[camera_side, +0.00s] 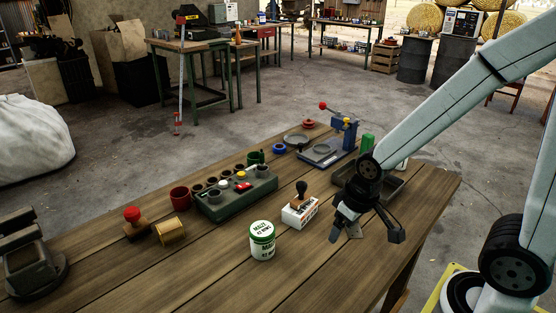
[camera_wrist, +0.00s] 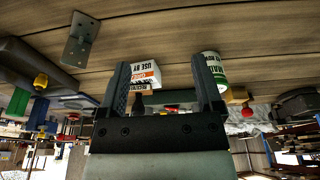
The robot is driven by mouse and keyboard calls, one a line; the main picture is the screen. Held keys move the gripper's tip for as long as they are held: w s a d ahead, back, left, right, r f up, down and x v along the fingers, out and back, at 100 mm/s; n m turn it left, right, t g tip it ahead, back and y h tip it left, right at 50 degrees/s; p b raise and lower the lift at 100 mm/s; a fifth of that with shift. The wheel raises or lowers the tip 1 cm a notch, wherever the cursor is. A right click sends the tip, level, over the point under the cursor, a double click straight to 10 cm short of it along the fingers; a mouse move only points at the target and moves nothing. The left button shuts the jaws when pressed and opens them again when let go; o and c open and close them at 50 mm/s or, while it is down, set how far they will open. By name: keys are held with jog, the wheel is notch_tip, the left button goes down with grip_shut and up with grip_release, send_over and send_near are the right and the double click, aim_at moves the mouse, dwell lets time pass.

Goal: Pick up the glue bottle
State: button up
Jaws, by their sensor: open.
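My gripper (camera_side: 374,231) hangs over the right part of the wooden workbench, fingers apart and nothing between them. In the wrist view, my gripper (camera_wrist: 158,68) shows two dark, spread fingers. I cannot surely pick out a glue bottle. A green upright thing (camera_side: 367,143), partly hidden behind my arm, stands beyond the dark tray; I cannot tell if it is a bottle. A white box (camera_side: 300,212) with a dark-handled stamp stands between the jar and my gripper.
The dark tray (camera_side: 390,190) lies behind my gripper. A blue press (camera_side: 343,134) stands at the back. A green holder (camera_side: 235,203) with cups fills the middle. A metal bracket (camera_wrist: 80,38) lies on the bench. The front planks look clear.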

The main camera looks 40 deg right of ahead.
jog(key=w+d+m+t+h, duration=0.1)
jog(key=w+d+m+t, duration=0.1)
jog(key=w+d, duration=0.35)
jog(key=w+d+r+m+t+h, duration=0.1)
jog(key=w+d+h, duration=0.1)
jog(key=d, duration=0.7)
jog(key=w+d+m+t+h, duration=0.1)
jog(key=w+d+m+t, duration=0.1)
jog(key=w+d, duration=0.35)
jog(key=s+d+r+m+h, duration=0.1)
jog(key=s+d+m+h, duration=0.1)
jog(key=d, duration=1.1)
jog(key=s+d+r+m+t+h, duration=0.1)
jog(key=s+d+m+h, duration=0.2)
jog(key=d, duration=1)
jog(key=shift+s+d+h, duration=0.4)
jog(key=shift+s+h, duration=0.3)
jog(key=shift+s, duration=0.2)
jog(key=shift+d, duration=0.1)
jog(key=shift+x, duration=1.25)
jog(key=shift+w, duration=0.1)
